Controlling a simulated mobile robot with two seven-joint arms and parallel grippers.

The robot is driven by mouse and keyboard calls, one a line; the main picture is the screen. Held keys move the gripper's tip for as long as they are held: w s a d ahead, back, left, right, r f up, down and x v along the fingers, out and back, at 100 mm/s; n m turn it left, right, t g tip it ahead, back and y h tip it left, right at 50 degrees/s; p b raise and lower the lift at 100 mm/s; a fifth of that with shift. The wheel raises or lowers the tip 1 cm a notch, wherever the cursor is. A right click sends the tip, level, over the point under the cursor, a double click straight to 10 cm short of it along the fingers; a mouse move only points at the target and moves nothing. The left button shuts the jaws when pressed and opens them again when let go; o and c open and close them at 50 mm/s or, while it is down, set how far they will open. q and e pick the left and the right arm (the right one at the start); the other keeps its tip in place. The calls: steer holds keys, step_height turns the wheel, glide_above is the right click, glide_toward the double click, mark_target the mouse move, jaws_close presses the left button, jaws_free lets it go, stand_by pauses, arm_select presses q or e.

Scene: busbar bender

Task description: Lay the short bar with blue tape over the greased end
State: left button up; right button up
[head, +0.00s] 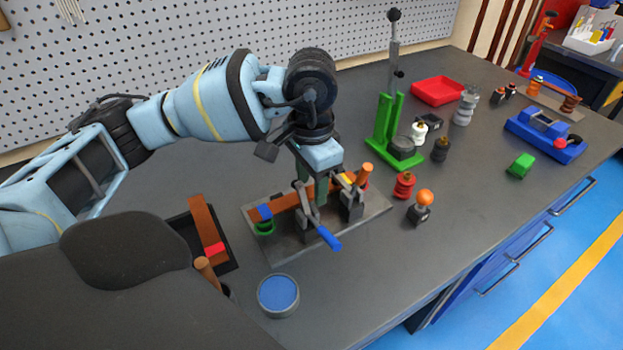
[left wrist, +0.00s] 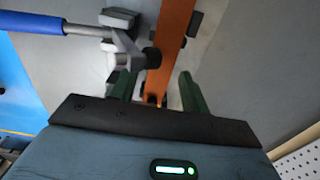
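The copper bar with blue tape (head: 264,213) lies in the dark bending fixture (head: 290,246), its blue-taped end at the left by a green part. The bar also shows in the left wrist view (left wrist: 174,38). My left gripper (head: 321,195) points down over the fixture near the clamp. In the left wrist view its green fingers (left wrist: 158,88) stand apart on either side of the bar, with gaps visible. A yellow patch (head: 348,178) shows near the bar's right part. The gripper and clamp hide the middle of the bar; grease cannot be made out. My right gripper is not in view.
A blue-handled clamp (head: 329,239) stands at the fixture's front. A black tray (head: 233,264) holds a red-taped copper bar (head: 201,222). A round blue-topped tin (head: 278,295) sits in front. A green press (head: 383,130) and small red, black and orange-topped parts stand right.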

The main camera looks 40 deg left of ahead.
arm_select(q)
steer(key=shift+o, duration=0.3)
step_height(320, 180, up, 8)
stand_by(0.5)
